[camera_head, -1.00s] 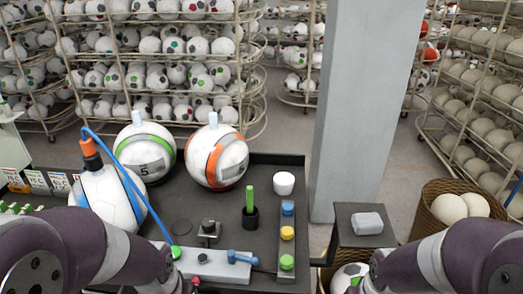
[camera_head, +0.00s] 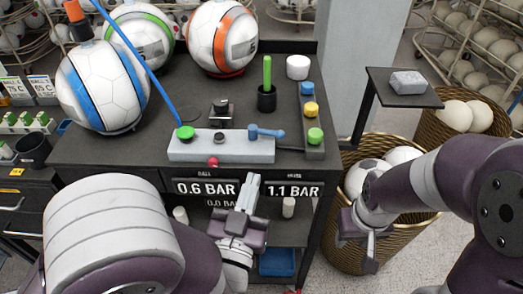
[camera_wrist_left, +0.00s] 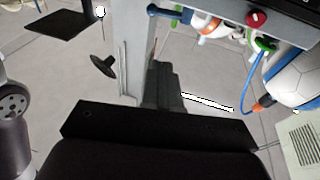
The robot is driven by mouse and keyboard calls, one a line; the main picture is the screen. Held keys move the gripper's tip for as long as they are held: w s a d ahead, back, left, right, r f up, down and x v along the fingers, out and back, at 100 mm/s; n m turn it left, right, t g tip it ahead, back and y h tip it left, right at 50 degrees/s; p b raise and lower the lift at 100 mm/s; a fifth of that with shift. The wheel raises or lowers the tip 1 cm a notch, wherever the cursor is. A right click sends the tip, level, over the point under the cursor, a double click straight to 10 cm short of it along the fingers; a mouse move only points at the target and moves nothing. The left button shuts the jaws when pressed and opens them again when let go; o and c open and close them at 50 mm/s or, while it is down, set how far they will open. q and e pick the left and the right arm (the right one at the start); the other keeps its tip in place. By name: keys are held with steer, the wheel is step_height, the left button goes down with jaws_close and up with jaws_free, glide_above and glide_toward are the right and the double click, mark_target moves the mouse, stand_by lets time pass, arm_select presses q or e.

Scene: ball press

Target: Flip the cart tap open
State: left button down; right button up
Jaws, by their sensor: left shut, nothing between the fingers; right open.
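The cart tap, a blue lever (camera_head: 267,132), sits on the right end of a grey block (camera_head: 222,147) on the dark cart top. It lies roughly sideways, and it also shows at the top of the left wrist view (camera_wrist_left: 168,12). My left gripper (camera_head: 250,187) is shut and empty, in front of the cart's front edge, below and apart from the lever. Its dark fingers (camera_wrist_left: 165,85) show in the left wrist view. My right gripper (camera_head: 368,245) is open and empty, beside the wicker basket at the right.
The block carries a green knob (camera_head: 185,132) with a blue hose, and a red button (camera_head: 213,162) on its front. Pressure displays (camera_head: 205,188) sit below the edge. Balls (camera_head: 103,87) stand at the back left. A green stick (camera_head: 267,72) stands behind the lever.

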arm_select(q)
step_height(320, 180, up, 2)
steer(key=p, duration=0.2)
glide_above(266, 166)
steer(key=s, duration=0.3)
steer(key=w+f, duration=0.2)
steer(key=w, duration=0.1)
steer(key=shift+f, duration=0.25)
arm_select(e)
step_height(266, 166, up, 2)
